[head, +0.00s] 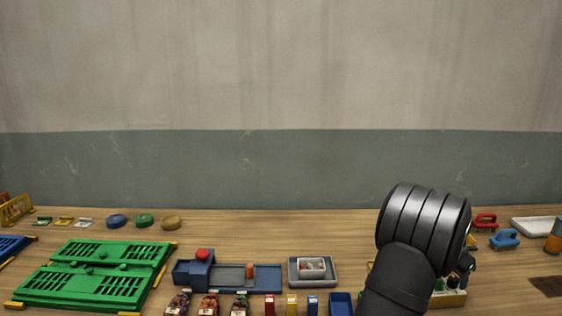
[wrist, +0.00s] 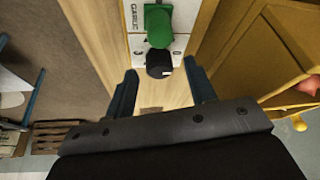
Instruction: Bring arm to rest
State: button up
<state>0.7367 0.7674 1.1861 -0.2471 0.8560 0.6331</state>
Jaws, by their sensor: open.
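My gripper (wrist: 160,68) is open in the wrist view, with one dark blue finger on each side. Nothing is clasped between the fingers. A black round piece (wrist: 158,63) shows between and beyond the fingertips, and a green piece (wrist: 158,25) is farther off, both over a white panel (wrist: 137,44) lettered "GARLIC". I cannot tell how far below the fingers they are. In the head view my dark arm stands at the right over the table, bent at a thick ribbed joint, and it hides most of my gripper.
The wooden table (head: 340,230) holds green slotted trays (head: 110,255), a blue fixture (head: 195,270), a grey tray (head: 328,280), several sacks (head: 208,304) and coloured discs (head: 144,220). Red (head: 485,220) and blue (head: 505,238) handled pieces lie right of my arm. The air above the table's left is free.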

jog(key=shift+d+f, duration=0.25)
jog(key=shift+f, duration=0.2)
jog(key=shift+r+n+t, duration=0.1)
jog(key=shift+n+t, duration=0.2)
jog(key=shift+n, duration=0.5)
